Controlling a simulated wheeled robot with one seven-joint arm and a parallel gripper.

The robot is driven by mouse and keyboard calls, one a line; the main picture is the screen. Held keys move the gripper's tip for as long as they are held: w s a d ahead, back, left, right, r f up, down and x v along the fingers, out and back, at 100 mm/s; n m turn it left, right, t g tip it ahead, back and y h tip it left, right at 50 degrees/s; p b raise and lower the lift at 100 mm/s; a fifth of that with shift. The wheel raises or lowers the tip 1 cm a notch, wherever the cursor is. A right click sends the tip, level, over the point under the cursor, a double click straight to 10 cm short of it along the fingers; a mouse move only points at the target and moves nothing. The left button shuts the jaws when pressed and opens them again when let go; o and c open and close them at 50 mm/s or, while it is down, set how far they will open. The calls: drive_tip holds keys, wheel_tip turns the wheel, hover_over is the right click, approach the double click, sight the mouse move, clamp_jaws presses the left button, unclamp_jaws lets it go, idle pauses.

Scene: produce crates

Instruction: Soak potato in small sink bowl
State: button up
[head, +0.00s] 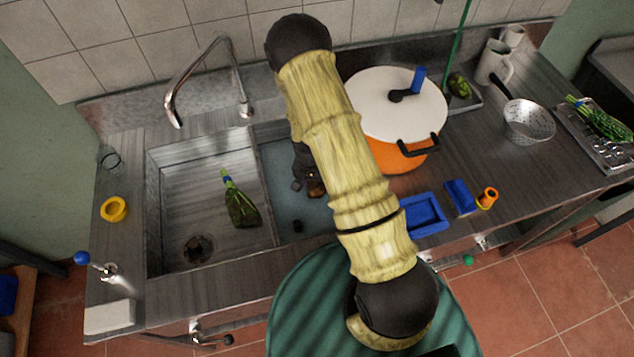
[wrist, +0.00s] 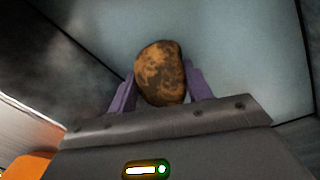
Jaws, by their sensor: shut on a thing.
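The potato (wrist: 160,73) is brown with dark patches and shows in the wrist view between the two purple fingers of my gripper (wrist: 159,85), which is shut on it. In the head view my gripper (head: 311,184) is over or inside the small right sink bowl (head: 285,212), mostly hidden behind my arm. The bowl has a pale blue-grey bottom, and in the wrist view a pale surface (wrist: 235,45) lies behind the potato. I cannot tell whether the potato touches the bottom.
An orange pot (head: 395,157) with a white lid stands right of the small bowl. A blue tray (head: 424,213) and colander (head: 529,122) sit further right. A faucet (head: 240,85) rises behind the basins.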

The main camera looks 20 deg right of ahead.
drive_tip(key=shift+f+b, duration=1.35)
drive_tip(key=shift+f, duration=0.75)
drive_tip(key=shift+w, duration=0.15)
drive_tip(key=shift+w+b, duration=0.35)
drive_tip(key=shift+w, duration=1.55)
drive_tip(key=shift+s+p, duration=0.4)
drive_tip(key=shift+s, duration=3.65)
drive_tip(key=shift+w, duration=0.1)
